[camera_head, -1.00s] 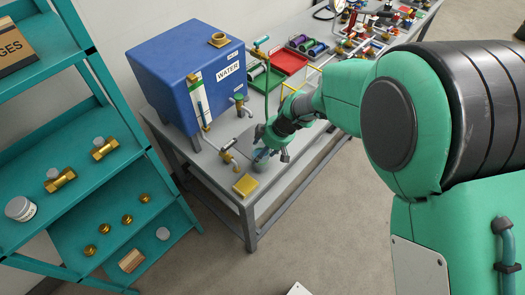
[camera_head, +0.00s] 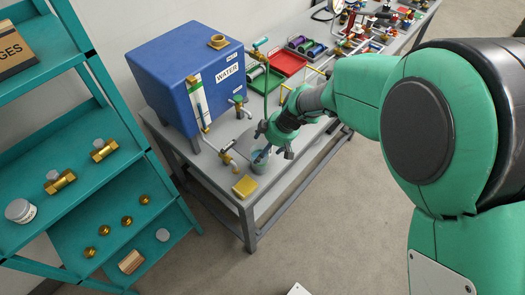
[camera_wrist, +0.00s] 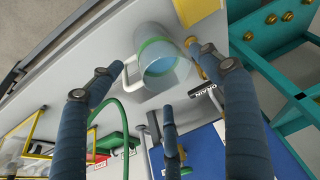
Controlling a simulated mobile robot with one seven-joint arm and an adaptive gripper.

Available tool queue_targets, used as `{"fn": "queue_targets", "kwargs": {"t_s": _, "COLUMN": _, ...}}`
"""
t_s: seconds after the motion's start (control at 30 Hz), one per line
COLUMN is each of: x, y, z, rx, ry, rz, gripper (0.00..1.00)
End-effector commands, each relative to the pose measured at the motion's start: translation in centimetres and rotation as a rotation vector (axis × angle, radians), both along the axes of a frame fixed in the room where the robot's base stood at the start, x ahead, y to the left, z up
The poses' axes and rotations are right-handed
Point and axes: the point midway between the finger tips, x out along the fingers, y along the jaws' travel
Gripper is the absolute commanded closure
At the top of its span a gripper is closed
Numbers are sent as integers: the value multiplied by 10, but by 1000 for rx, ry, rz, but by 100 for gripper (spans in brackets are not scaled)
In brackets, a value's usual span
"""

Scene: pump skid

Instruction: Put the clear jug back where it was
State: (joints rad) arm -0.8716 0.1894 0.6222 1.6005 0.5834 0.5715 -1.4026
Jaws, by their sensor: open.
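The clear jug (camera_wrist: 165,62) stands on the grey bench. It has a green band around it, a bluish inside and a pale handle (camera_wrist: 131,75) on its left in the wrist view. In the head view the jug (camera_head: 260,163) is small and partly hidden by my gripper, near the bench's front edge. My gripper (camera_head: 275,150) is above and beside it. In the wrist view my gripper (camera_wrist: 160,75) has its fingers spread wide, with the jug beyond their tips and nothing held.
A blue water tank (camera_head: 185,75) with brass taps stands at the back of the bench. A yellow block (camera_head: 245,187) lies left of the jug. A green hose (camera_head: 266,95) runs down behind my gripper. Red and green trays (camera_head: 287,62) lie further back. A teal shelf (camera_head: 75,160) stands at left.

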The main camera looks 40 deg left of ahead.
Motion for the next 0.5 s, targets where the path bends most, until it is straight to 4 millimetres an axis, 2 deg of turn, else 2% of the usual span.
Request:
{"fn": "queue_targets", "kwargs": {"t_s": 0.2, "x": 3, "y": -14, "z": 38, "rx": 1, "ry": -2, "rz": 0, "gripper": 22}}
{"fn": "queue_targets", "kwargs": {"t_s": 0.5, "x": 6, "y": -28, "z": 71, "rx": 1, "ry": -1, "rz": 1, "gripper": 22}}
